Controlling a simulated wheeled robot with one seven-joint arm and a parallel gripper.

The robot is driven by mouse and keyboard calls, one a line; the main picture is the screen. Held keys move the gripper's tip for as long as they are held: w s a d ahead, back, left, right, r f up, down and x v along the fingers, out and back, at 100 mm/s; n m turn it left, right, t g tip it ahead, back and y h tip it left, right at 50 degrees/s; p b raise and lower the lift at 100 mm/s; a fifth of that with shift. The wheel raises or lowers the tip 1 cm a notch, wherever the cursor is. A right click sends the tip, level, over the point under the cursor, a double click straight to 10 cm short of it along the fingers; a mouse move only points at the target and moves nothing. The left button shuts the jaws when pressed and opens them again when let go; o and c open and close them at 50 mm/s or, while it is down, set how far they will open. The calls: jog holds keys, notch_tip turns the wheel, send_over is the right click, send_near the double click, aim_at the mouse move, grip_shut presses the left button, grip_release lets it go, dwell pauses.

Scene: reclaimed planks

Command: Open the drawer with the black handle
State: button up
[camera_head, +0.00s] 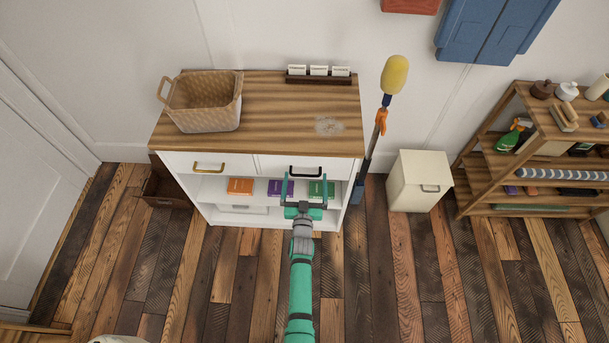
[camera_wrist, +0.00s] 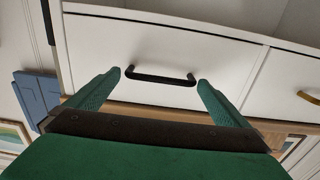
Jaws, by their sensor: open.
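The black handle (camera_head: 306,170) is a dark bar on the white right-hand drawer (camera_head: 270,162) of the cabinet. The drawer front looks flush with the cabinet, so it is shut. My gripper (camera_head: 305,182) is open in front of this drawer. In the wrist view, which is turned over, the handle (camera_wrist: 160,77) lies between the tips of my gripper (camera_wrist: 158,83), one finger off each end. The fingers are not closed on it. I cannot tell how much depth separates the fingertips from the handle.
The left drawer has a brass handle (camera_head: 209,167). A wicker basket (camera_head: 205,105) and a card rack (camera_head: 318,78) stand on the wooden top. Below are shelves with coloured boxes (camera_head: 240,186). The plank floor in front is clear.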

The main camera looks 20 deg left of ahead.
jog(key=shift+x, duration=1.1)
jog(key=shift+a, duration=0.1)
jog(key=c, duration=1)
jog(key=shift+c, duration=0.8)
